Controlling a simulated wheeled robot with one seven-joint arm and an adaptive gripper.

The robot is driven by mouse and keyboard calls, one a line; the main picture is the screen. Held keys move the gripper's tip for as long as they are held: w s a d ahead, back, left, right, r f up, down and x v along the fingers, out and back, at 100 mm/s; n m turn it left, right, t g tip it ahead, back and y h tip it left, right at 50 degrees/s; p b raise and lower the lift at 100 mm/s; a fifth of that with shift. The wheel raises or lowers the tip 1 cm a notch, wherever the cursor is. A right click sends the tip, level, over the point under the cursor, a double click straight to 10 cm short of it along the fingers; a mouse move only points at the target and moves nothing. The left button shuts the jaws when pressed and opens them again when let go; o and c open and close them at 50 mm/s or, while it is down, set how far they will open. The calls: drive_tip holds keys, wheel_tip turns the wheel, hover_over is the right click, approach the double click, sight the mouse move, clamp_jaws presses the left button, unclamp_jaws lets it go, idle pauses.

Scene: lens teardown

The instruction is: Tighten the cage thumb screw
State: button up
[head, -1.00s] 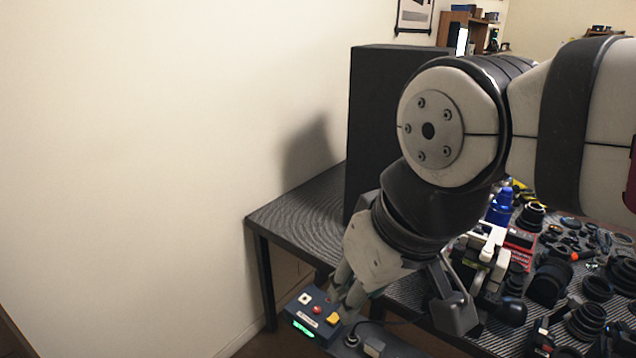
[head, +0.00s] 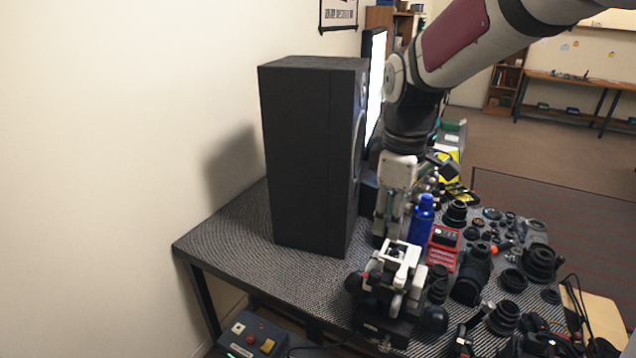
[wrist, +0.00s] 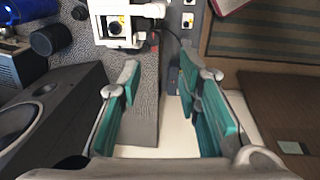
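A white and black clamp-like rig (head: 400,262), which may be the cage, stands near the table's front edge in the head view. A white frame around a dark round lens (wrist: 122,25) shows at the top of the wrist view and appears to be part of it. I cannot pick out the thumb screw in either view. My gripper (wrist: 160,85) is open and empty, its teal fingers apart, with the white frame beyond the fingertips. In the head view my gripper points down behind the rig, beside the speaker; its fingertips are partly hidden.
A tall black speaker (head: 305,160) stands left of my gripper. A blue bottle (head: 422,217) and red box (head: 443,247) stand close on its right. Several lenses and small parts crowd the table's right side. A button box (head: 253,340) sits at the lower left. The table's left corner is clear.

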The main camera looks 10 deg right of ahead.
sight(374, 272)
drive_tip(key=w+f+n+p, duration=0.1)
drive_tip(key=f, duration=0.4)
drive_tip(key=w+f+n+p, duration=0.1)
drive_tip(key=f, duration=0.5)
drive_tip(key=w+f+p, duration=0.1)
drive_tip(key=f, duration=0.4)
drive_tip(key=shift+a+f+n+g, duration=0.1)
drive_tip(key=shift+f+n+g, duration=0.2)
drive_tip(key=shift+n+g, duration=0.1)
clamp_jaws()
